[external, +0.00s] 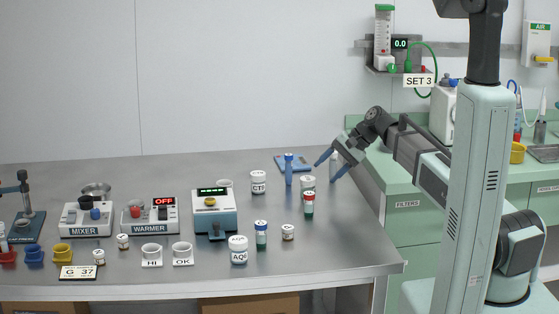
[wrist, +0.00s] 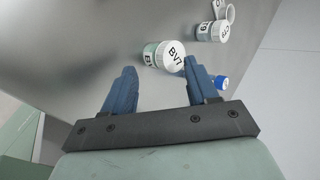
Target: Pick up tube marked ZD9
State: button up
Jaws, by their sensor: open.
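No tube with a readable ZD9 mark shows. In the external view, a blue tube (external: 289,170) stands towards the back of the table. A red-capped tube with a green lower part (external: 309,206) stands nearer, and another green-bottomed tube (external: 261,236) stands at the front; their marks are too small to read. My gripper (external: 329,161) is open and empty above the table's right end, right of the blue tube. In the wrist view, a white-lidded jar marked BV7 (wrist: 170,56) shows beyond and between the fingertips. A blue cap (wrist: 220,82) shows beside the right finger.
Jars marked CTF (external: 258,183) and AQ (external: 238,251) stand on the table (external: 330,254). A mixer (external: 88,218), a warmer (external: 150,216) and a device with a green display (external: 214,211) stand to the left. The front right of the table is clear.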

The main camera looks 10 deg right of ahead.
jog(key=w+a+r+n+t+y, duration=0.1)
jog(key=w+a+r+y, duration=0.1)
jog(key=w+a+r, duration=0.3)
jog(key=w+a+r+n+t+y, duration=0.1)
jog(key=w+a+r+t, duration=0.2)
jog(key=a, duration=0.5)
jog(key=m+g+h, duration=0.5)
jog(key=m+h, duration=0.5)
jog(key=m, duration=0.3)
send_over(289, 185)
jog(key=w, duration=0.1)
jog(key=shift+w+a+f, duration=0.1)
jog(key=shift+w+a, duration=0.05)
jog(key=shift+w, duration=0.05)
jog(key=shift+d+r+m+h, duration=0.3)
jog(key=shift+d+m+h, duration=0.15)
jog(key=shift+m+h, duration=0.25)
notch_tip(289, 185, down, 8)
jog(key=shift+f, duration=0.15)
jog(key=shift+s+a+f, duration=0.1)
jog(key=shift+f, duration=1.25)
jog(key=shift+s+a+f, duration=0.1)
jog(key=shift+f, duration=1.25)
jog(key=shift+c, duration=0.2)
